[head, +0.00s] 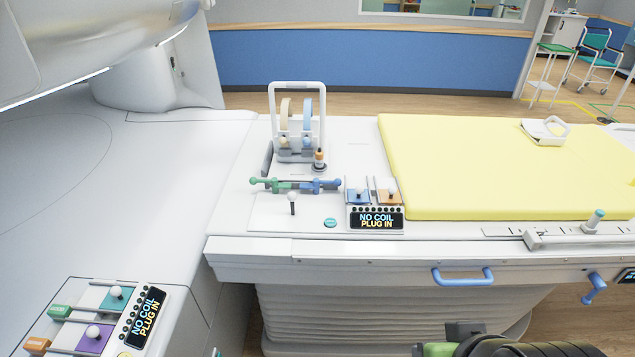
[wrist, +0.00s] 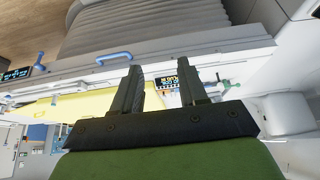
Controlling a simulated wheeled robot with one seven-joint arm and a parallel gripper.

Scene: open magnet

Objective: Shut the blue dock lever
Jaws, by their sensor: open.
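On the table's front side at the far right of the head view is a blue lever (head: 597,288), tilted with its lower end to the left. It looks like the dock lever, and a small blue piece like it (wrist: 40,59) shows at the left of the wrist view. Another blue lever (head: 322,186) lies beside a green lever (head: 270,184) on the table top, so which one is the dock lever is not certain. My gripper (wrist: 162,78) is open and empty, its fingers apart from both levers. In the head view only part of my arm shows at the bottom edge.
A blue fixed handle (head: 463,278) juts from the table front, left of the tilted lever. A yellow mattress (head: 490,165) covers the right of the table (head: 300,252). A white post with a teal top (head: 594,222) stands near the front edge. A display (head: 376,219) reads "NO COIL PLUG IN".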

